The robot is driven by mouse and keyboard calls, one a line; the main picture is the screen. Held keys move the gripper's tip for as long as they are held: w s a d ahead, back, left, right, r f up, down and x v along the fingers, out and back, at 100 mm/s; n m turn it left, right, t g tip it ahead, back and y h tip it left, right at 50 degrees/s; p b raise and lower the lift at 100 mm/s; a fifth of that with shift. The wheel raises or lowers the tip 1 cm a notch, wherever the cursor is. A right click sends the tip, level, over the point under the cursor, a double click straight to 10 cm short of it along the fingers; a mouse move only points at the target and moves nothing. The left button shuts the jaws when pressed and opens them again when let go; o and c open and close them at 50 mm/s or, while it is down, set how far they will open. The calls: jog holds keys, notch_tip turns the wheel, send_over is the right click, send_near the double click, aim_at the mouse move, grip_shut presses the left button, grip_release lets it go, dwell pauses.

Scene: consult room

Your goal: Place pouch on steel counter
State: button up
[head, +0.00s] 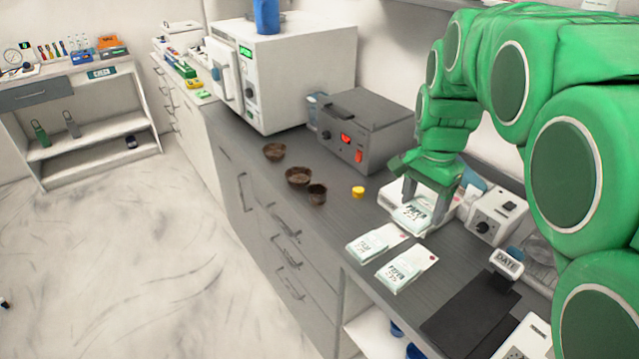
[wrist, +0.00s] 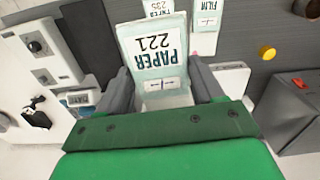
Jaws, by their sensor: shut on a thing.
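My gripper (head: 424,203) is shut on a pale green and white pouch (head: 412,217), which is marked PAPER 221 in the wrist view (wrist: 156,48). The gripper points down, with a finger on either side of the pouch. The pouch is over a white tray-like thing (head: 387,199) at the back of the dark grey counter (head: 330,228); I cannot tell whether it touches it. Two similar pouches lie flat on the counter in front: one marked FILM (head: 374,244) and one marked PAPER (head: 406,268).
A grey box with red switches (head: 365,130), several brown bowls (head: 298,177) and a yellow cap (head: 358,192) stand to the left. A white device with a knob (head: 497,217), a DATE stamp (head: 506,263) and a black mat (head: 470,312) are to the right. The counter's front-left strip is clear.

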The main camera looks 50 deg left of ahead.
jog(key=s+a+f, duration=0.1)
jog(key=s+a, duration=0.7)
jog(key=a, duration=0.1)
send_over(349, 224)
jog(key=d, duration=0.1)
jog(key=f, duration=1.3)
jog(key=shift+s+f, duration=0.15)
jog(key=shift+s, duration=0.2)
jog(key=shift+w+a+f, duration=0.35)
jog(key=shift+a+f, duration=0.1)
jog(key=shift+f, duration=1.85)
jog(key=o, duration=1)
jog(key=shift+a+f, duration=0.1)
